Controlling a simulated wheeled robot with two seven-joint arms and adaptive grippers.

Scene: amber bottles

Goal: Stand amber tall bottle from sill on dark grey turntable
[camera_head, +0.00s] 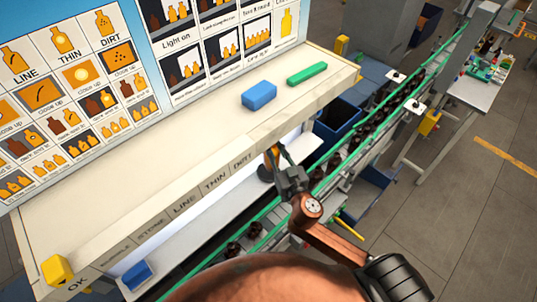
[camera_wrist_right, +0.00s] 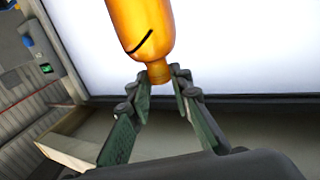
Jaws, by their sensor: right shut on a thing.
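My right gripper (camera_head: 287,178) is at the front edge of the white shelf, beside the conveyor. In the right wrist view, the gripper (camera_wrist_right: 162,84) is closed around the neck of an amber bottle (camera_wrist_right: 140,28). The bottle has a dark curved line on its side and a bright white panel behind it; its far end is cut off by the frame. In the head view only a small orange part of the bottle (camera_head: 273,155) shows past the gripper. A dark round shape (camera_head: 265,173) beside it may be the turntable; it is mostly hidden. My left gripper is not in view.
The labelled shelf (camera_head: 130,205) holds a blue block (camera_head: 259,95), a green block (camera_head: 307,74) and a yellow block (camera_head: 57,270). Another blue block (camera_head: 137,275) lies lower down. The green-railed conveyor (camera_head: 385,110) carries several dark bottles. A picture board (camera_head: 150,60) stands behind the shelf.

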